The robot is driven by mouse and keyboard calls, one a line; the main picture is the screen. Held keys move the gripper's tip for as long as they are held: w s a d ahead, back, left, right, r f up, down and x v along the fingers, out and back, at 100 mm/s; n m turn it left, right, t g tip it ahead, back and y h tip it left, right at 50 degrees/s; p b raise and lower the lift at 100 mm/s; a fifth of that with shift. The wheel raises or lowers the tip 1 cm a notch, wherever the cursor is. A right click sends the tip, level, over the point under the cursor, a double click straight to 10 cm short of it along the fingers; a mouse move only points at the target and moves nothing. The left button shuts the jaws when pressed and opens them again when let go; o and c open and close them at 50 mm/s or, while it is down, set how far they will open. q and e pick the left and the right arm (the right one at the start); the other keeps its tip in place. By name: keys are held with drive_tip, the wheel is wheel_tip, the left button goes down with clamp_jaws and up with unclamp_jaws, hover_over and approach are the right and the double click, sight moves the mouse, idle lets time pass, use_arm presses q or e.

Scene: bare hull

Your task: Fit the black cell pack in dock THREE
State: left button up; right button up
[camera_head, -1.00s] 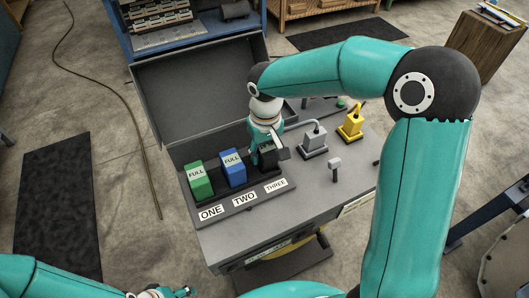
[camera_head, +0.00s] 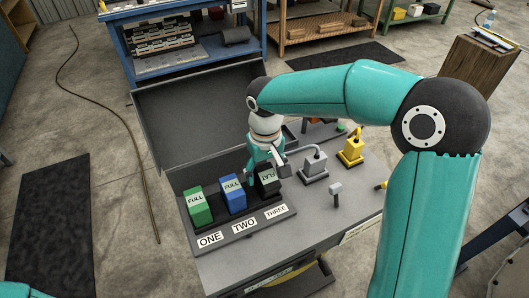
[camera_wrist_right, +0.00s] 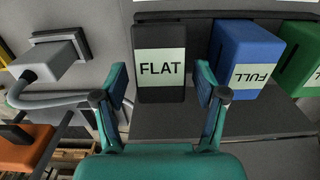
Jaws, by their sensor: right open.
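The black cell pack (camera_head: 267,184), labelled FLAT, stands in the rack behind the THREE label (camera_head: 276,211). It also shows in the right wrist view (camera_wrist_right: 159,93), between the finger lines. My right gripper (camera_head: 272,170) is open just behind and above the pack. In the wrist view its two fingers (camera_wrist_right: 162,80) stand apart on either side of the pack's near end. I cannot tell whether they touch it or how deep the pack sits. Only a bit of my left arm shows at the bottom left corner; its gripper is out of view.
A green pack (camera_head: 196,207) and a blue pack (camera_head: 232,194), both labelled FULL, stand at ONE and TWO. A grey plug (camera_head: 314,168), a yellow plug (camera_head: 351,149) and a small grey lever (camera_head: 336,193) are to the right. A raised lid (camera_head: 200,115) stands behind.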

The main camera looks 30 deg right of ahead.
wheel_tip(320, 180, up, 9)
drive_tip(key=shift+f, duration=0.15)
idle(0.6)
